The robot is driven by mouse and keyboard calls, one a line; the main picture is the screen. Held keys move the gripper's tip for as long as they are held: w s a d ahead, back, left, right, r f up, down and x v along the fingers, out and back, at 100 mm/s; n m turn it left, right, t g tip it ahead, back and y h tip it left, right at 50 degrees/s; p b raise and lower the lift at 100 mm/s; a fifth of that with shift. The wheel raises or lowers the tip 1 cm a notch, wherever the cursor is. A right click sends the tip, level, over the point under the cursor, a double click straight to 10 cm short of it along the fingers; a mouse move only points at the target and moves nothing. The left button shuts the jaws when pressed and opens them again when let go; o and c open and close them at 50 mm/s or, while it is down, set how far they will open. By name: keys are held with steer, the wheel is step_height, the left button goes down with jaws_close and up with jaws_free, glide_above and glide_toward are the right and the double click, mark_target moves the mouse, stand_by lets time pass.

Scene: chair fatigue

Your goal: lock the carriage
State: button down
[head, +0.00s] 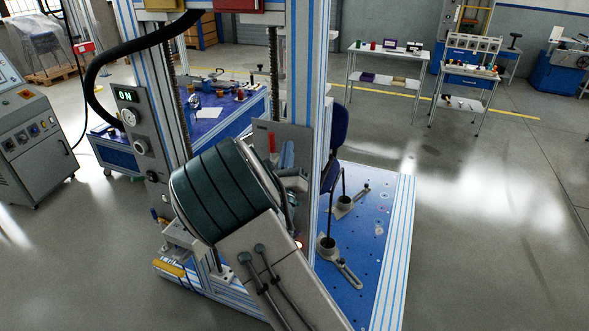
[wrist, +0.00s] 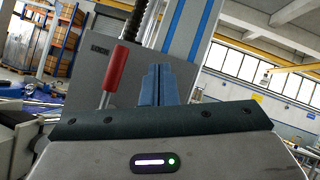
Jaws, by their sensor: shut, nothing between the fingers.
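The carriage shows as a grey plate (head: 293,132) on the upright of the test rig, and it fills the middle of the wrist view (wrist: 97,62). A lever with a red grip (wrist: 115,68) stands in front of the plate, tilted a little to the right at its top. The red grip also shows in the head view (head: 271,142). My gripper (wrist: 162,68) has blue fingers pressed together, empty, just right of the red grip and apart from it in the picture. In the head view, my arm hides the lever's base and part of the carriage.
A threaded spindle (wrist: 138,22) and a blue-striped aluminium post (head: 305,80) stand close around the carriage. A control panel (head: 133,118) reading ON is on the left post. A blue perforated bed (head: 375,225) with clamps and a chair lies right. Open floor lies beyond.

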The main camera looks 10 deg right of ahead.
steer(key=s+d+b, duration=0.2)
steer(key=s, duration=0.9)
